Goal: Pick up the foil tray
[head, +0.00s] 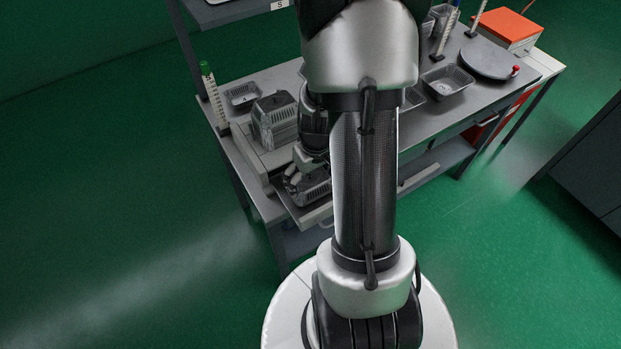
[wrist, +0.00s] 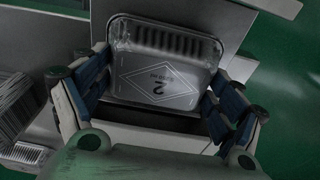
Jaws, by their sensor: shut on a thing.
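The foil tray (wrist: 165,68) is a silvery tray with ribbed walls and a printed "2" on its base, seen from above in the wrist view. My gripper (wrist: 155,100) has a blue-padded finger on each side of the tray and is shut on it. In the head view the tray (head: 315,193) shows at the near left end of the bench, partly hidden by my gripper (head: 301,178) and arm. I cannot tell whether the tray still touches the surface beneath it.
A stack of foil trays (head: 275,122) stands just behind and left. A single tray (head: 242,95) lies farther back left, beside a green-capped post (head: 213,95). Another tray (head: 447,80), a round grey plate (head: 488,59) and an orange box (head: 505,27) are at the right.

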